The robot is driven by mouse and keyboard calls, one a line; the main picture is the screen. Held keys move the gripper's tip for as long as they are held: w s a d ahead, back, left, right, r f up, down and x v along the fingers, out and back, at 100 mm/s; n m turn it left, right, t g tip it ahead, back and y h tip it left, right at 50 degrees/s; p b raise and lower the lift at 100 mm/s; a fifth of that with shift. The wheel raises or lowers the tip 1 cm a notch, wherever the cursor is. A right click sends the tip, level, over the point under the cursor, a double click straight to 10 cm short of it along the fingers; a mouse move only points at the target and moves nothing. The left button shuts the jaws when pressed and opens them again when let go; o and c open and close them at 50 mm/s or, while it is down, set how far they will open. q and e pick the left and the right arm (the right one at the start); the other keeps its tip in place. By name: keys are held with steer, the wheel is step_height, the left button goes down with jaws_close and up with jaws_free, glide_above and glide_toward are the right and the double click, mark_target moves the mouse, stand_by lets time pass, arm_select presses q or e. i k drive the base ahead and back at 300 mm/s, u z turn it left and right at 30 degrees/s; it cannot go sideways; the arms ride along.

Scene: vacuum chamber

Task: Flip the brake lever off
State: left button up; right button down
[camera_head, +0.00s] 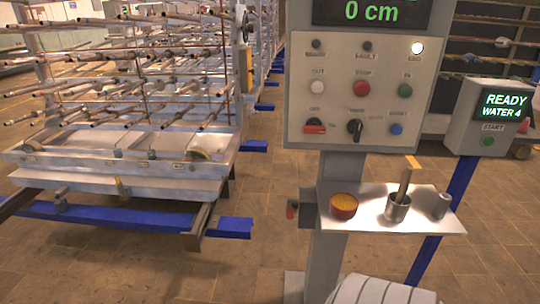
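A grey control panel (366,85) stands right of centre on a grey post. The small labels are too blurred to read surely, so I cannot tell which control, if any, is the brake lever. Neither of my grippers is in view.
A shelf (430,214) on the post holds a red-rimmed bowl (343,206), a metal cup (397,208) with a stick and a small cylinder (441,206). A start box (488,125) stands right. A rod-laden rack (120,150) fills the left. Floor between is clear.

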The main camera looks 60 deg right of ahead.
mark_target(292, 202)
steer(key=z, duration=0.6)
steer(key=i, duration=0.8)
steer(key=z, duration=0.8)
